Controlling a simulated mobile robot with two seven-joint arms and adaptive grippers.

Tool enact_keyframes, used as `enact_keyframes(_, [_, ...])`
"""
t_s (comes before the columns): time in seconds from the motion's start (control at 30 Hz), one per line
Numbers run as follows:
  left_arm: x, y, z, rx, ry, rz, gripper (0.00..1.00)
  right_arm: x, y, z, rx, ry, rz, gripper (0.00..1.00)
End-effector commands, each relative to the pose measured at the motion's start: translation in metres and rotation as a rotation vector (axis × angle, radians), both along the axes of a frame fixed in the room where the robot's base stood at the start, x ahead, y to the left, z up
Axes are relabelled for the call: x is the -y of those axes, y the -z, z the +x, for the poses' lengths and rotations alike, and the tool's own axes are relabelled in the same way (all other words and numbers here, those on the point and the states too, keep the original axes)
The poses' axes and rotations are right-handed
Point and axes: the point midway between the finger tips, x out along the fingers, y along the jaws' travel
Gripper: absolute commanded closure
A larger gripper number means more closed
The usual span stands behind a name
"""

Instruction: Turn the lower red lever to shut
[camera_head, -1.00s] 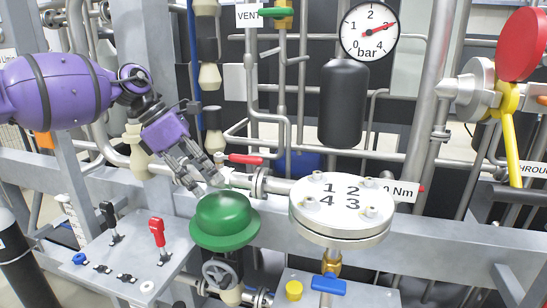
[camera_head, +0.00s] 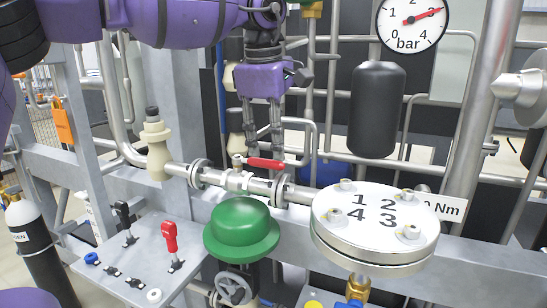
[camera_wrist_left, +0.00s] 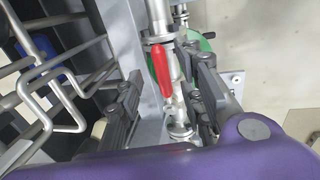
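The red lever (camera_head: 265,163) sits on a valve on the horizontal steel pipe, behind the green dome, and lies about along the pipe. My left gripper (camera_head: 264,146) points down at it from above, its fingers apart. In the left wrist view the red lever (camera_wrist_left: 162,70) shows between the two open fingers (camera_wrist_left: 160,88), with gaps on both sides. I cannot tell how far the fingertips are from it in depth. My right gripper is not in view.
The green dome (camera_head: 241,225) stands in front of the pipe, and a round flanged lid (camera_head: 375,225) is to the right. A panel at lower left carries a red-handled switch (camera_head: 170,237) and a black one (camera_head: 124,216). Pipes and a black cylinder (camera_head: 377,110) are behind.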

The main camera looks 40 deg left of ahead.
Motion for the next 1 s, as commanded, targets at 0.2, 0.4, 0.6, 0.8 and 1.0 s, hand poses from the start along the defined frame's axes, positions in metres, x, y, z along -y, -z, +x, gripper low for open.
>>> enact_keyframes(0.2, [-0.002,0.031,0.006,-0.002,0.000,-0.001,0.65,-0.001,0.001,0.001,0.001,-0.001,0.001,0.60])
enact_keyframes(0.4, [-0.002,0.040,0.008,0.001,-0.001,-0.001,0.65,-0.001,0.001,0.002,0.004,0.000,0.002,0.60])
enact_keyframes(0.6, [-0.002,0.040,0.008,0.001,-0.001,-0.002,0.65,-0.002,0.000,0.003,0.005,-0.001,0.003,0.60])
enact_keyframes(0.8, [-0.002,0.040,0.008,0.001,-0.001,-0.002,0.88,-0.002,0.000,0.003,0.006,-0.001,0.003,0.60])
enact_keyframes(1.0, [-0.002,0.040,0.008,0.001,-0.001,-0.002,1.00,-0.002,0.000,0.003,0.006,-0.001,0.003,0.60])
